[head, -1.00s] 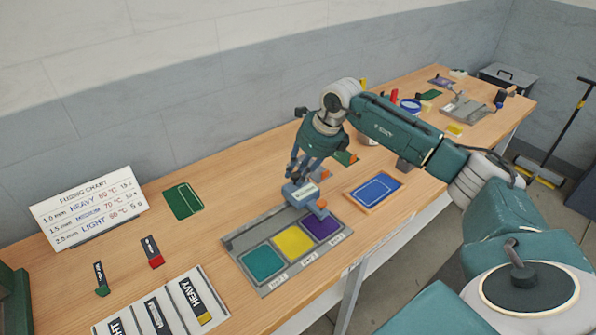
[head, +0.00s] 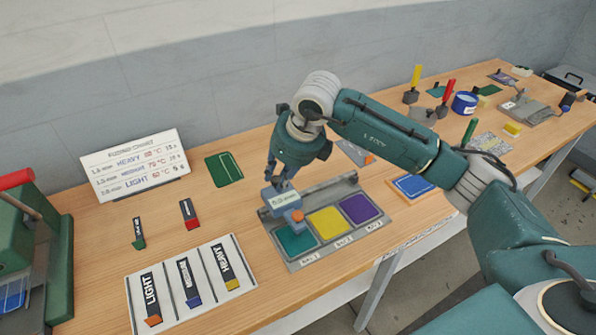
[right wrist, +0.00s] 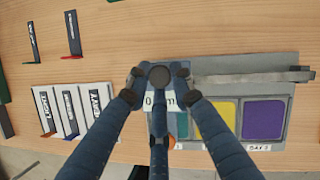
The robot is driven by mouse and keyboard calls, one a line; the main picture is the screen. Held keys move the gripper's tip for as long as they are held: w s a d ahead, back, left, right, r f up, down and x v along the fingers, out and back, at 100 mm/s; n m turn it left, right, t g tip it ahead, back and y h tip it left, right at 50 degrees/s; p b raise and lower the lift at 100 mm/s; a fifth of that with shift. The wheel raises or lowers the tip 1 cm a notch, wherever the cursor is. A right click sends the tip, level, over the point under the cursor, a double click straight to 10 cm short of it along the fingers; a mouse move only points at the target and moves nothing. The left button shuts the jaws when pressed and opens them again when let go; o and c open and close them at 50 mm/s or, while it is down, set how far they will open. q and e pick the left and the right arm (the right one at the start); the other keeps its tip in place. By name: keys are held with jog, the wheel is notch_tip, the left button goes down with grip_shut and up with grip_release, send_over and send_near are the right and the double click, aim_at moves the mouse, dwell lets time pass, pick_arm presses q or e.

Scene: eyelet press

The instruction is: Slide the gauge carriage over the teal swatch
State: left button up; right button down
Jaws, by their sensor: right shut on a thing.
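The gauge carriage (head: 283,202), a grey-blue block with an orange knob, sits on the rail of the grey swatch board (head: 318,258) at its left end. It is at the back edge of the teal swatch (head: 298,243), overlapping part of it in the head view. The yellow swatch (head: 328,221) and purple swatch (head: 359,208) lie to the right, uncovered. My right gripper (head: 279,184) is shut on the carriage from above. In the right wrist view its fingers surround the carriage (right wrist: 158,112) and hide most of the teal swatch. My left gripper is not in view.
A white card with labelled strips (head: 190,285) lies left of the board. A green press (head: 30,250) stands at far left. A green mat (head: 224,169) and chart sign (head: 135,165) are behind. A blue tray (head: 413,187) lies to the right.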

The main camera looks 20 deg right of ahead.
aim_at(288, 200)
jog(key=shift+w+a+r, duration=0.2)
jog(key=shift+a+r, duration=0.15)
jog(key=shift+a, duration=0.15)
jog(key=c, duration=1.5)
grip_release()
jog(key=shift+c, duration=0.2)
jog(key=shift+o, duration=0.3)
jog(key=shift+a+f, duration=0.15)
jog(key=shift+s, duration=0.1)
jog(key=shift+s+d+r, duration=0.1)
jog(key=shift+d+r, duration=0.1)
jog(key=shift+r, duration=0.2)
jog(key=v, duration=1.1)
jog(key=shift+s+a, duration=0.1)
jog(key=shift+a, duration=0.05)
